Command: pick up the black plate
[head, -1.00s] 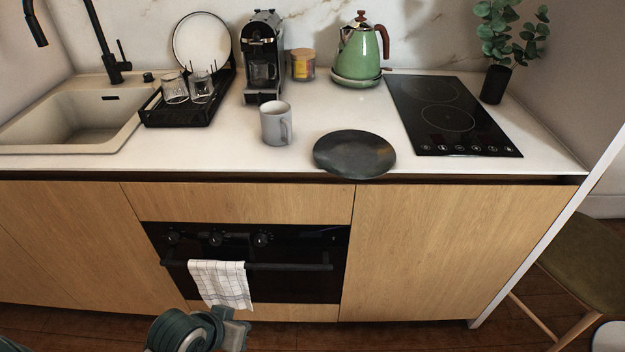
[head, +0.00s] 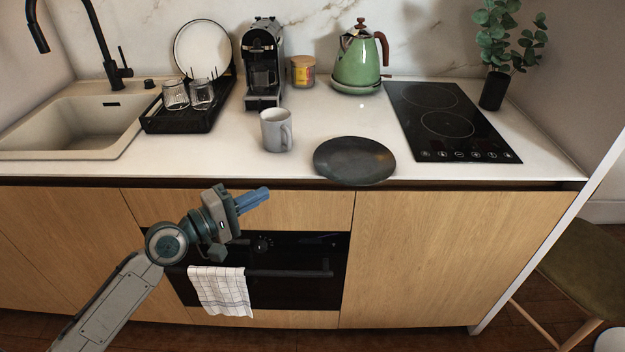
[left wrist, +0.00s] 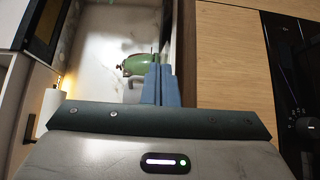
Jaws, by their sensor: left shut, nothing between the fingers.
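The black plate (head: 354,161) lies flat on the white counter, its near rim reaching the counter's front edge. My left gripper (head: 254,199) is in front of the cabinet doors, below the counter edge and to the left of the plate. Its blue fingers are shut with nothing between them and point right. In the left wrist view the shut fingers (left wrist: 160,86) show at the centre, and I cannot make out the plate there. My right gripper is not in view.
A grey mug (head: 276,131) stands left of the plate. The black hob (head: 450,121) is to its right, and the green kettle (head: 359,62) stands behind. A dish rack (head: 186,116) is beside the sink (head: 68,122). A towel (head: 220,291) hangs on the oven handle.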

